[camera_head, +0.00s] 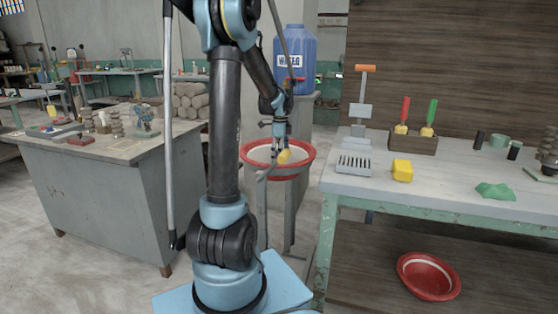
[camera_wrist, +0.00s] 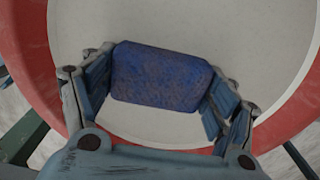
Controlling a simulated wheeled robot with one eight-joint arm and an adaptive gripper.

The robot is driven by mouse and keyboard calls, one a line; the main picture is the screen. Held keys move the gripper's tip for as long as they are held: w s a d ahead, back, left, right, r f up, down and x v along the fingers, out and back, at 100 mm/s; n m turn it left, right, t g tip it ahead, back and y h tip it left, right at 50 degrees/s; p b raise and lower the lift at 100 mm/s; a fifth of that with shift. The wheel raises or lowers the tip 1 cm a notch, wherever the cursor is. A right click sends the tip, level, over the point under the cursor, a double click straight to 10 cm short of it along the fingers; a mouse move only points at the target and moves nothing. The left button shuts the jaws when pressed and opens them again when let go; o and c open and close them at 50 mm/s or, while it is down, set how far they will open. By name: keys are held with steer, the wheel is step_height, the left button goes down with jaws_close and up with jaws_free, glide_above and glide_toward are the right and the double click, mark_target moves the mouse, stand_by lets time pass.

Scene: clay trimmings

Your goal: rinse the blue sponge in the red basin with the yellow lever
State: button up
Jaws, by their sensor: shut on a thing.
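My gripper (camera_head: 279,146) is over the upright red basin (camera_head: 308,165) with a pale inside, at the stand in the middle of the head view. In the wrist view my gripper (camera_wrist: 158,98) is shut on the blue sponge (camera_wrist: 160,77), with a finger at each short end. Behind the sponge are the basin's pale inside and its red rim (camera_wrist: 37,60). A small yellow piece (camera_head: 285,156) shows at the basin beside my fingers; I cannot tell whether it is the lever. The sponge is not distinguishable in the head view.
A blue water tank (camera_head: 294,60) stands behind the basin. The right table (camera_head: 360,190) bears a yellow block (camera_head: 402,170), a green cloth (camera_head: 495,191) and a wooden tool box (camera_head: 413,143). Another red basin (camera_head: 428,277) is below it. A grey workbench (camera_head: 110,190) stands left.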

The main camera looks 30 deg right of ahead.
steer(key=shift+d, duration=0.25)
steer(key=shift+s+d, duration=0.1)
steer(key=shift+d, duration=0.1)
steer(key=shift+r, duration=0.1)
stand_by(0.4)
steer(key=shift+r, duration=4.5)
